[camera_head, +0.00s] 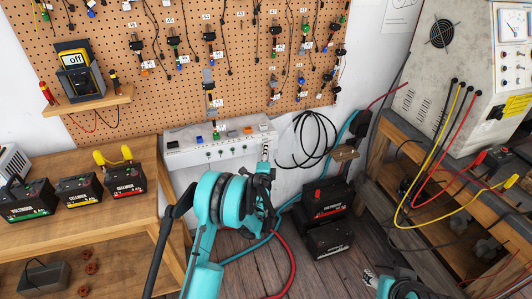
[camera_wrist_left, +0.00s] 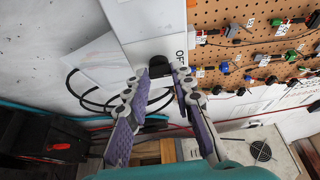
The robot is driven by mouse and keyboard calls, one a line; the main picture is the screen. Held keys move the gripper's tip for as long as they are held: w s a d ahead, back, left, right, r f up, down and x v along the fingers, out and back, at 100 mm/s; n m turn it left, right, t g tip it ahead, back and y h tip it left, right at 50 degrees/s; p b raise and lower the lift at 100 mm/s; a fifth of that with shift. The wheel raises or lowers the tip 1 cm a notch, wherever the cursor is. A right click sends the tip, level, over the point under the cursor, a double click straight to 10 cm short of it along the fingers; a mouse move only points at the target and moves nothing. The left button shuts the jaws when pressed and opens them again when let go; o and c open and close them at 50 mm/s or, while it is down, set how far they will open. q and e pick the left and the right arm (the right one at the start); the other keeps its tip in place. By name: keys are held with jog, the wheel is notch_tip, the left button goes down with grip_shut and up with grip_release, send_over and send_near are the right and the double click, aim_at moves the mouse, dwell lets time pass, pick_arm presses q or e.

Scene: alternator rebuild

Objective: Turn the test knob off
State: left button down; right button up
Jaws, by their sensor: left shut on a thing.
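The test knob (camera_wrist_left: 157,66) is a dark knob on a white panel (camera_wrist_left: 145,25). The lettering "OFF" shows on the panel beside it in the left wrist view. My left gripper (camera_wrist_left: 161,74) has its fingers on either side of the knob and is shut on it. In the head view my left gripper (camera_head: 264,168) is at the right end of the white box (camera_head: 190,155) below the pegboard, and the knob is hidden or too small to tell there. Part of my right arm shows at the bottom right of the head view; its fingers cannot be made out.
A workbench (camera_head: 130,205) with several batteries stands at the left. A black battery stack (camera_head: 327,218) sits on the floor right of my left gripper. A grey test machine (camera_head: 460,60) with yellow and red cables stands at the right. A black cable loop (camera_head: 308,140) hangs on the wall.

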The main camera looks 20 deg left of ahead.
pick_arm(q)
jog(key=c, duration=1.3)
grip_release()
jog(key=v, duration=0.7)
jog(key=shift+s, duration=0.3)
